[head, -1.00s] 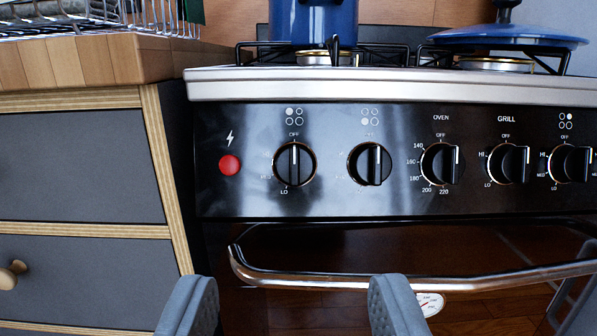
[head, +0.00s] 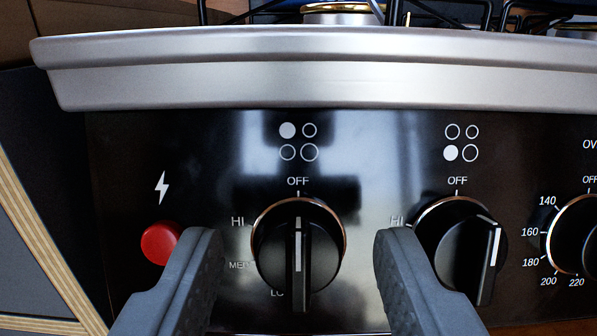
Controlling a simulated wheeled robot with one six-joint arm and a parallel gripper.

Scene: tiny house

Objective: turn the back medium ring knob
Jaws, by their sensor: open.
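A black knob with a white pointer line (head: 298,252) sits on the stove's black control panel (head: 370,140). The mark above it has its top-left circle filled, which stands for the back-left ring. Its pointer is upright, toward OFF. My gripper (head: 298,250) is open, with one grey finger on each side of this knob. Gaps show between fingers and knob; I cannot tell how near the tips are to the panel. A second knob (head: 462,245), with the bottom-left circle filled above it, is partly hidden by my right finger.
A red button (head: 160,242) is just left of my left finger. The oven knob (head: 578,235) is cut off at the right edge. A silver cooktop edge (head: 330,80) juts above the panel. A wooden-edged drawer unit (head: 40,225) stands at the left.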

